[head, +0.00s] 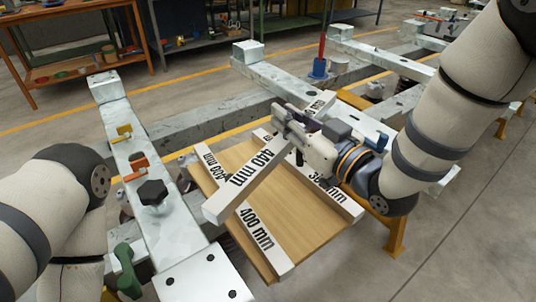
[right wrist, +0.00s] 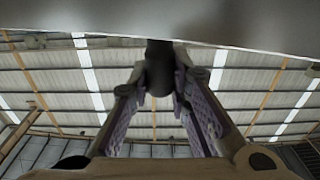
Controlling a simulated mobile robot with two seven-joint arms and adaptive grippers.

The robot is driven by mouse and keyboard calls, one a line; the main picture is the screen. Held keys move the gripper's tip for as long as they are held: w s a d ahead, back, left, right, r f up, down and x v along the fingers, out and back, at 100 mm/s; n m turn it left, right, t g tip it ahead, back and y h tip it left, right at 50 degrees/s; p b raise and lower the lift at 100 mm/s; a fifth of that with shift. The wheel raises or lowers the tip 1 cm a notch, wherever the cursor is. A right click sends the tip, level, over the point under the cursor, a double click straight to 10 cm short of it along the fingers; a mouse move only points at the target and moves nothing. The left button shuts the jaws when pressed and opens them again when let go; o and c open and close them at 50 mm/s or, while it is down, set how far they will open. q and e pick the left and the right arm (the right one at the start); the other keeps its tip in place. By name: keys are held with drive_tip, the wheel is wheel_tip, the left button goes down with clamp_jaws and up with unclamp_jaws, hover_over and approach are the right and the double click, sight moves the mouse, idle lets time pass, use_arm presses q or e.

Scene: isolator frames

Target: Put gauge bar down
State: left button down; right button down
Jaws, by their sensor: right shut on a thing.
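My right gripper (head: 292,127) is shut on a pale grey gauge bar (head: 228,201) whose label reads like 840 mm. The bar runs diagonally over a wooden board (head: 232,165), crossing above other labelled bars. I cannot tell whether it touches them. One lower bar (head: 270,246) is marked 400 mm; another bar (head: 345,205) lies on the right side of the board, its label partly hidden by the gripper. In the right wrist view the fingers (right wrist: 160,95) show below a wide grey surface at the top. My left gripper is out of view.
A pale steel frame beam (head: 135,160) stands left of the board, with a yellow clip (head: 124,132), an orange clip (head: 135,168) and a black knob (head: 153,193). A red and blue tool (head: 320,66) stands behind. Open floor (head: 470,230) lies at the right.

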sight(275, 137)
drive_tip(key=a+f, duration=0.1)
drive_tip(key=f, duration=0.1)
drive_tip(key=a+f, duration=0.2)
drive_tip(key=shift+s+f, duration=0.1)
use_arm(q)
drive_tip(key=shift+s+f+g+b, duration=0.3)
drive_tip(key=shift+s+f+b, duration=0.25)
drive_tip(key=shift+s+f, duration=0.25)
use_arm(e)
drive_tip(key=f, duration=0.3)
drive_tip(key=shift+a+f, duration=0.35)
drive_tip(key=shift+f, duration=0.15)
drive_tip(key=c, duration=1.5)
unclamp_jaws()
